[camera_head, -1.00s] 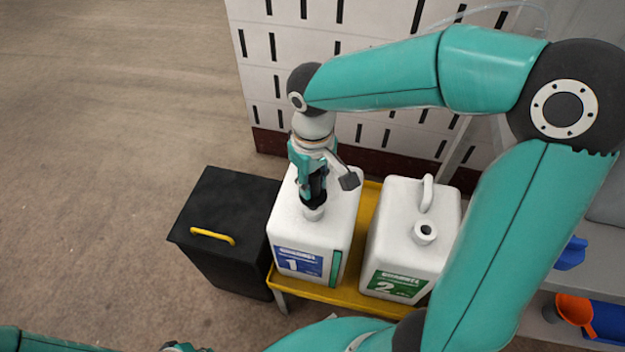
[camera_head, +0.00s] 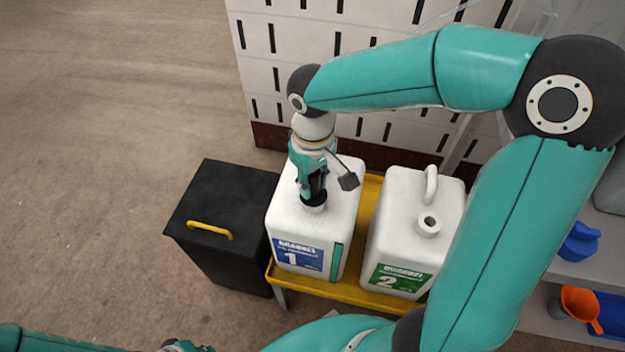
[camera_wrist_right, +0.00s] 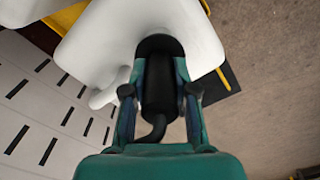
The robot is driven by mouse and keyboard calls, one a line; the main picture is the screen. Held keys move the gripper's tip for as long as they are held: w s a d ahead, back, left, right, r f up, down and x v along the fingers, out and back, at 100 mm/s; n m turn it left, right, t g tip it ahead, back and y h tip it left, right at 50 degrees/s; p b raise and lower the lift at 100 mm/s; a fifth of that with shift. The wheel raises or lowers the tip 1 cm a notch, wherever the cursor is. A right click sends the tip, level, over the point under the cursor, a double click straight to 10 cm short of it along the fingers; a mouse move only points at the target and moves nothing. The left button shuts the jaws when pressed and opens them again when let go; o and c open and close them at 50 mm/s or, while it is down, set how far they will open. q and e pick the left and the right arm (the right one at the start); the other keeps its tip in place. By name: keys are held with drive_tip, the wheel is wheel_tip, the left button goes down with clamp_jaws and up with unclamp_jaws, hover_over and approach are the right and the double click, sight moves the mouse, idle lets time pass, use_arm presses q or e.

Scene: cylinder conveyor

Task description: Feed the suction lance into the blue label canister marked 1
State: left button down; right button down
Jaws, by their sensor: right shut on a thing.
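The white canister with the blue label marked 1 (camera_head: 298,256) stands on a yellow-edged stand in the head view. It also fills the top of the right wrist view (camera_wrist_right: 100,45). My right gripper (camera_head: 313,188) is directly above its mouth, pointing down. The gripper is shut on the black upper part of the suction lance (camera_wrist_right: 160,92), which lies between the two fingers. The lance's lower end is hidden at the canister mouth, so its depth inside cannot be seen. My left gripper's fingers are not visible; only bits of the left arm show at the bottom edge.
A second white canister with a green label marked 2 (camera_head: 395,275) stands to the right on the yellow stand (camera_head: 340,292). A black bin with a yellow handle (camera_head: 225,255) is on the left. A shelf with an orange funnel (camera_head: 580,303) is at far right.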

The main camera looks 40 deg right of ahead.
drive_tip(key=shift+f, duration=0.1)
idle(0.6)
drive_tip(key=c, duration=0.8)
unclamp_jaws()
drive_tip(key=shift+c, duration=0.2)
wheel_tip(320, 180, up, 12)
drive_tip(key=shift+f, duration=0.1)
